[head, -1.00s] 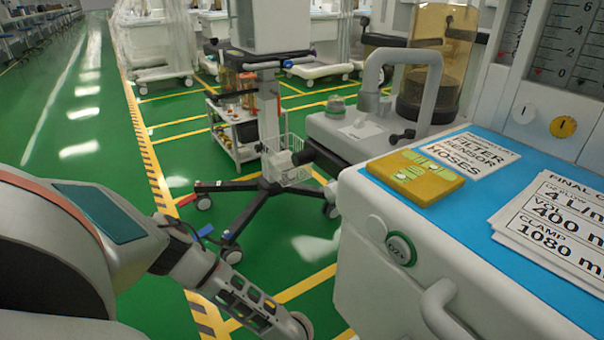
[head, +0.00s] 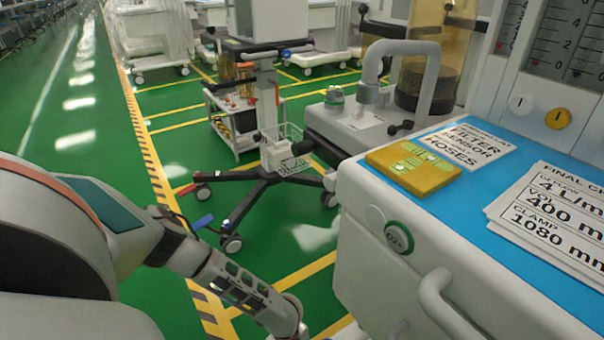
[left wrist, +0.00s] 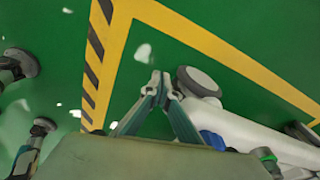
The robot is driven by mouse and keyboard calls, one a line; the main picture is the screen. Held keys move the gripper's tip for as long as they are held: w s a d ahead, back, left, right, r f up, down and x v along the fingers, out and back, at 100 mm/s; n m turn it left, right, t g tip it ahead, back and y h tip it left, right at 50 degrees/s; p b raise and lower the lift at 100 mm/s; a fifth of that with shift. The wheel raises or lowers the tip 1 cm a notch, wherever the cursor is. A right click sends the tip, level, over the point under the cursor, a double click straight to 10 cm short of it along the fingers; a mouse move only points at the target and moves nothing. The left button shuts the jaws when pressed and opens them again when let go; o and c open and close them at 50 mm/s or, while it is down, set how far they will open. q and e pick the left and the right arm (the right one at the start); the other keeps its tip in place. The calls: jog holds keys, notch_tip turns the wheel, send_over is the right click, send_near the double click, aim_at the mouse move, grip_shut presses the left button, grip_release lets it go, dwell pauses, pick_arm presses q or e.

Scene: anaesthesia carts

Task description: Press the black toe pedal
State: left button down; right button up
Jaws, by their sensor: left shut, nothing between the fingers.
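I cannot make out a black toe pedal with certainty in either view. In the left wrist view my left gripper (left wrist: 157,78) is shut and empty, its fingertips together above the green floor. Just right of the tips is a grey castor wheel (left wrist: 197,82) at the end of a white base leg (left wrist: 255,138). A blue tab (left wrist: 213,140) sits on that leg, and a green-ringed dark part (left wrist: 266,156) lies farther right. My wrist housing hides what is below them. In the head view my left forearm reaches down beside the machine, its fingers out of frame. My right gripper is not in view.
The white machine (head: 365,265) with a blue top (head: 440,215) and a drawer handle (head: 450,305) fills the right. A stand with black legs (head: 245,205) and castors is behind; its castors (left wrist: 20,65) show left in the wrist view. Green floor lies open at left.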

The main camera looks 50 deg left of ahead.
pick_arm(q)
notch_tip(320, 180, up, 12)
jog(key=a, duration=0.1)
dwell(0.5)
jog(key=shift+a, duration=0.1)
